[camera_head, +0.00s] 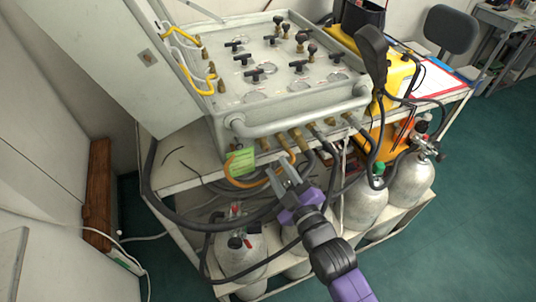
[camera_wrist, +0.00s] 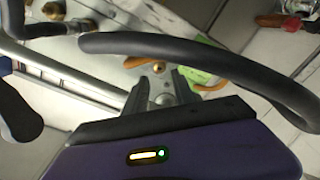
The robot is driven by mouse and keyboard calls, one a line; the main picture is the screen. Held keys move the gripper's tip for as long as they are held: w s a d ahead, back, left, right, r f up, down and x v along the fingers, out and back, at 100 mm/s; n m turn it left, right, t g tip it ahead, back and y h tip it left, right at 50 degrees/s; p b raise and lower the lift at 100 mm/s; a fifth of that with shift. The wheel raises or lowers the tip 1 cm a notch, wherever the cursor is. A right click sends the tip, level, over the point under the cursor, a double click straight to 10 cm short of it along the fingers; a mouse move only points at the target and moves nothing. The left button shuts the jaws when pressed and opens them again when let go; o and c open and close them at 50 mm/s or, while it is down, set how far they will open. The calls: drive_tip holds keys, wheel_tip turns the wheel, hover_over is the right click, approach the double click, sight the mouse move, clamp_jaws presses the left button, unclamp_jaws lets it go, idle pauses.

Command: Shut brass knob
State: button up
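The panel is a grey box (camera_head: 290,95) with several brass fittings (camera_head: 300,139) along its lower front edge. In the wrist view a small round brass knob (camera_wrist: 157,69) shows just beyond my fingertips, roughly in line with the gap between them. I cannot tell for sure which brass fitting in the head view it is. My gripper (camera_head: 279,168) is in front of and below the panel's front edge, with its fingers apart and nothing between them. It also shows open in the wrist view (camera_wrist: 160,82), apart from the knob.
A thick black hose (camera_wrist: 215,50) arches close across the wrist view. A green tag (camera_head: 242,163) and an orange hose (camera_head: 250,183) hang beside my gripper. A grey front rail (camera_head: 300,118) runs above. Gas cylinders (camera_head: 240,250) stand on the shelf below. Green floor (camera_head: 460,210) is clear at right.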

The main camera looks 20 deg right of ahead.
sight(267, 150)
drive_tip(key=w, duration=0.6)
drive_tip(key=shift+w, duration=0.35)
clamp_jaws()
